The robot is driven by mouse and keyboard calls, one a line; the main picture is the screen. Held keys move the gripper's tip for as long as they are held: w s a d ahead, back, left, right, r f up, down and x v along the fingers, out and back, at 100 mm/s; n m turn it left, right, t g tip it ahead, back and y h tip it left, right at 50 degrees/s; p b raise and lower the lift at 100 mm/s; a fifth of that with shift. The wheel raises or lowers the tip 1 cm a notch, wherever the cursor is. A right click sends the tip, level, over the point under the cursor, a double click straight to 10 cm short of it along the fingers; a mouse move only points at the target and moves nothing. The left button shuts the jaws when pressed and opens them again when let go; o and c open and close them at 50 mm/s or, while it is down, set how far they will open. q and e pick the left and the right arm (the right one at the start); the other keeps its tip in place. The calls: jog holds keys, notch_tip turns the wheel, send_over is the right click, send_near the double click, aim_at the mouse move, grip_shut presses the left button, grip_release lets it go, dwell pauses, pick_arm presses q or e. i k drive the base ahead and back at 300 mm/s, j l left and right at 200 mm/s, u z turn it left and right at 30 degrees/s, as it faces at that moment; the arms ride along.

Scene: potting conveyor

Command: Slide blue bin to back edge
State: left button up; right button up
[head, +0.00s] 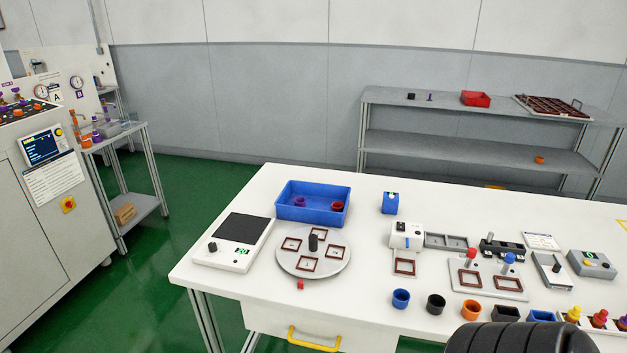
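The blue bin (312,216) is a shallow open rectangular tray on the white table (370,295), near the table's back edge at its left part. A purple piece and a dark red piece lie inside it. A narrow strip of white tabletop shows behind the bin. A black ribbed rounded part at the bottom right edge looks like part of my arm. Neither of my grippers shows in the head view.
A round grey plate (288,263) with framed squares and a black knob stands just in front of the bin. A white scale (220,257) is at its left. A small blue box (390,204) is to its right, with clear tabletop between.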

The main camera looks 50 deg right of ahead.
aim_at(319, 197)
jog(key=z, duration=1.6)
